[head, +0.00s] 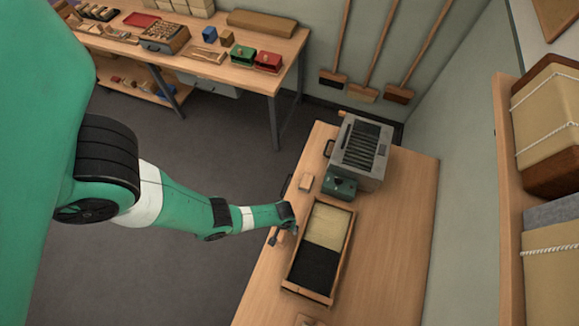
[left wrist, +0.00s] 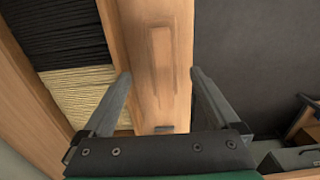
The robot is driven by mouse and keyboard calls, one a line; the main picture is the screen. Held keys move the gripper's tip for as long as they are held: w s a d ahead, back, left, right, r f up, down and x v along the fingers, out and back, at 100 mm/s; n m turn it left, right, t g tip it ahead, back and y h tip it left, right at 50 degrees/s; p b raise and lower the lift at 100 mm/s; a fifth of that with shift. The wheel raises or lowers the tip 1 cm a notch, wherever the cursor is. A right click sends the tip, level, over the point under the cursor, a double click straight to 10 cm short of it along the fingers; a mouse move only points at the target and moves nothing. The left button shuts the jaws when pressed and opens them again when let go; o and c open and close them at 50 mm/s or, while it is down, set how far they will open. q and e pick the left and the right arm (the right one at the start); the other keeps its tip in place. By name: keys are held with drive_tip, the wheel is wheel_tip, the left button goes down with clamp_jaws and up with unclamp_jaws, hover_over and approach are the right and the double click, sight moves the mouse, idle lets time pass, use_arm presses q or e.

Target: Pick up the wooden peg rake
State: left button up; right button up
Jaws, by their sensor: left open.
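My left gripper (head: 283,235) is over the left edge of the near bench, just left of the bristle tray. In the left wrist view its two fingers (left wrist: 160,95) are spread wide with nothing held between them. Beyond and between the fingertips lies a narrow rectangular wooden piece (left wrist: 161,62), nearly the bench's colour. It may be the wooden peg rake, but I cannot make out any pegs. A small dark mark (left wrist: 163,128) shows on the wood nearer the gripper. My right gripper is out of view.
The shallow wooden tray (head: 346,254) holds cream and black bristles. The bench (head: 395,235) is clear on the right.

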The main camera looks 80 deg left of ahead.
use_arm(q)
drive_tip(key=shift+a+f+b, duration=0.15)
drive_tip(key=shift+f+b, duration=0.35)
drive_tip(key=shift+f, duration=0.65)
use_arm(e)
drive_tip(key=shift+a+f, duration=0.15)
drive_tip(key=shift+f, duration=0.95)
use_arm(q)
drive_tip(key=f+b, duration=0.5)
drive_tip(key=shift+s+a+f, duration=0.1)
drive_tip(key=shift+a+f, duration=0.05)
drive_tip(key=shift+a, duration=0.05)
clamp_jaws()
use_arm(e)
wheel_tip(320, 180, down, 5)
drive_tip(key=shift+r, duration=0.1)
